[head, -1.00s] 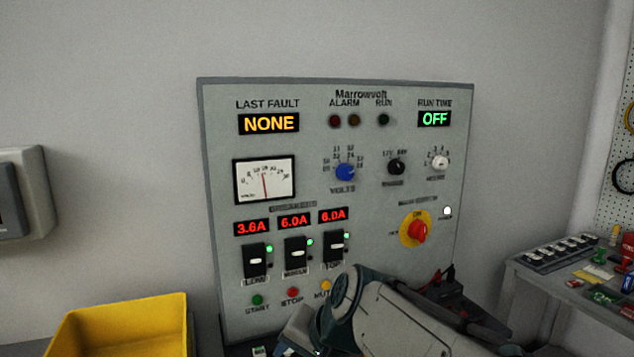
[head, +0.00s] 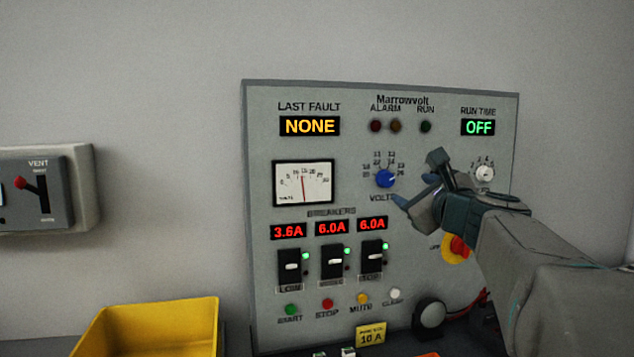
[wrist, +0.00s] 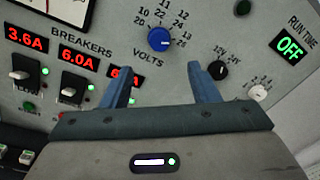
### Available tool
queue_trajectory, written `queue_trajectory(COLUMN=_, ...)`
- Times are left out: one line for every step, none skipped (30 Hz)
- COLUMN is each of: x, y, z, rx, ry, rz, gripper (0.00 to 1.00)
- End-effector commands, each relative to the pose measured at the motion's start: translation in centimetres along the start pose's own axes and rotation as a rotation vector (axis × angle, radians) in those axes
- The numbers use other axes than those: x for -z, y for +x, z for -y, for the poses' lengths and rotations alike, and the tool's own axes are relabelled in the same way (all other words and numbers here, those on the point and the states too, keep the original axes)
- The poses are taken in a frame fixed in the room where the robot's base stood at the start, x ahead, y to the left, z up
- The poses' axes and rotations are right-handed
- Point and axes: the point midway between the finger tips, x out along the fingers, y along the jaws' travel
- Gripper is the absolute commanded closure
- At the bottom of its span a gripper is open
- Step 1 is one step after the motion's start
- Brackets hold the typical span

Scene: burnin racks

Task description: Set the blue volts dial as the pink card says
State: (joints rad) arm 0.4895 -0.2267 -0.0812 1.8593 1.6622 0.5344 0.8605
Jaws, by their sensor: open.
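The blue volts dial (head: 386,179) is on the upper middle of the grey panel, with numbers in an arc above it. It also shows in the wrist view (wrist: 160,40), top centre, with scale marks from 10 to 26 around it; I cannot tell its setting. My gripper (head: 417,180) is raised in front of the panel, to the right of the dial. Its jaws are open and empty, and in the wrist view the fingers (wrist: 158,80) point toward the panel below the dial, apart from it. I see no pink card in either view.
A black knob (wrist: 217,70) and a white knob (head: 484,173) sit right of the dial. Breaker switches (head: 332,263) are below it, with a red-and-yellow rotary switch (head: 458,246) at lower right. A yellow bin (head: 150,325) and a yellow 10 A card (head: 370,336) stand below.

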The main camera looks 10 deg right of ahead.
Motion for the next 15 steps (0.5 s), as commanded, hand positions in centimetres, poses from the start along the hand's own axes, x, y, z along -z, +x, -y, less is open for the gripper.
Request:
queue_trajectory(x=0.1, y=1.0, z=-0.1, rx=-0.003, ry=0.001, rz=-0.002, gripper=0.45)
queue_trajectory(x=0.1, y=1.6, z=-0.1, rx=-0.003, ry=0.001, rz=-0.001, gripper=0.45)
queue_trajectory(x=0.1, y=2.4, z=-0.1, rx=-0.004, ry=0.000, rz=-0.001, gripper=0.45)
queue_trajectory(x=0.1, y=3.0, z=-0.1, rx=-0.004, ry=-0.001, rz=-0.002, gripper=0.45)
queue_trajectory(x=0.1, y=3.6, z=-0.1, rx=-0.004, ry=0.000, rz=-0.002, gripper=0.45)
queue_trajectory(x=0.0, y=4.3, z=-0.1, rx=-0.004, ry=0.000, rz=-0.001, gripper=0.45)
queue_trajectory(x=0.1, y=4.9, z=-0.1, rx=-0.004, ry=0.000, rz=-0.002, gripper=0.45)
queue_trajectory(x=0.0, y=5.5, z=-0.1, rx=-0.004, ry=-0.002, rz=-0.001, gripper=0.45)
queue_trajectory(x=0.1, y=6.2, z=-0.1, rx=-0.005, ry=-0.001, rz=-0.002, gripper=0.45)
queue_trajectory(x=0.0, y=6.8, z=-0.1, rx=-0.004, ry=-0.001, rz=-0.001, gripper=0.45)
queue_trajectory(x=0.0, y=7.3, z=-0.1, rx=-0.004, ry=0.000, rz=-0.001, gripper=0.45)
queue_trajectory(x=0.0, y=8.0, z=-0.1, rx=-0.004, ry=-0.001, rz=-0.001, gripper=0.45)
queue_trajectory(x=0.0, y=8.5, z=-0.1, rx=-0.004, ry=-0.002, rz=-0.001, gripper=0.45)
queue_trajectory(x=0.1, y=8.9, z=-0.1, rx=-0.004, ry=-0.002, rz=-0.002, gripper=0.45)
queue_trajectory(x=0.0, y=9.5, z=-0.1, rx=-0.004, ry=-0.002, rz=-0.001, gripper=0.45)
